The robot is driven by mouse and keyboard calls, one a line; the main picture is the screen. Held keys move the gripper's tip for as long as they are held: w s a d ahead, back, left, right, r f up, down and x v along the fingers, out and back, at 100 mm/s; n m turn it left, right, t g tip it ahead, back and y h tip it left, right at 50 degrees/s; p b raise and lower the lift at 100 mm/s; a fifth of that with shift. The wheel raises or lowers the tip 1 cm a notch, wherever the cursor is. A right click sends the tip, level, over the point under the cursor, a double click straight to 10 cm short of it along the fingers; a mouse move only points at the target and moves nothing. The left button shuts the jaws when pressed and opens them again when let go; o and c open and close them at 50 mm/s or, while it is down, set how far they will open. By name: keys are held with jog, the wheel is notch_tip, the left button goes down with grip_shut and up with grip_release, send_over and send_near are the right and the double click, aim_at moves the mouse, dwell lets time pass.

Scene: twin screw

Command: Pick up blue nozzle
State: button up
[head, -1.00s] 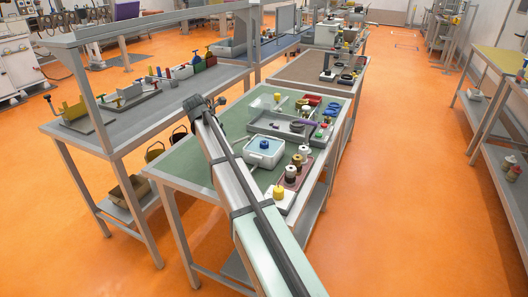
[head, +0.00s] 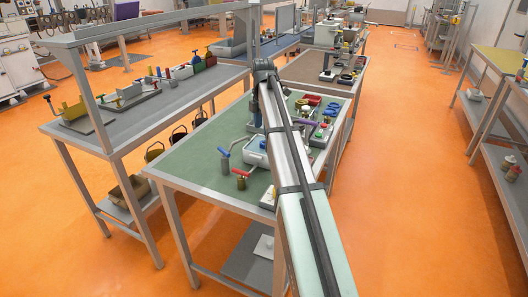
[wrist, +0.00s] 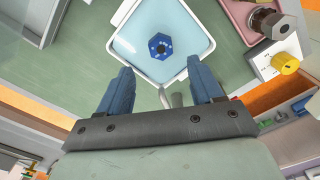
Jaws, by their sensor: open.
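The blue nozzle (wrist: 160,46) is a small hexagonal piece with a dark centre hole. In the wrist view it lies inside a white square tray (wrist: 204,58) with a light blue floor. My gripper (wrist: 160,78) is open and empty, its two blue fingers wide apart. In the wrist view the nozzle appears ahead of the gap between the fingertips, not between them. In the head view my gripper (head: 255,126) points down above the white tray (head: 251,154), which my arm partly covers.
In the wrist view, a white block with a yellow knob (wrist: 285,64) and a pink tray (wrist: 232,14) with dark fittings lie to the right. A blue-handled valve (head: 224,159) and a red-handled valve (head: 241,178) stand left of the white tray. The bench's left part is clear.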

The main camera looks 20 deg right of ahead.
aim_at(264, 143)
jog(key=shift+s+d+f, duration=0.1)
jog(key=shift+f, duration=2.3)
jog(key=shift+d+f, duration=0.1)
jog(key=shift+f, duration=2.3)
jog(key=shift+c, duration=0.5)
jog(key=c, duration=1.1)
notch_tip(264, 143, up, 9)
jog(key=shift+f, duration=0.1)
jog(key=shift+w+d+r, duration=0.6)
jog(key=shift+r, duration=0.05)
jog(key=w+d, duration=0.4)
jog(key=d, duration=0.2)
jog(key=w+d, duration=0.4)
jog(key=d, duration=0.2)
jog(key=w+d, duration=0.4)
jog(key=d, duration=0.3)
jog(key=shift+r, duration=0.1)
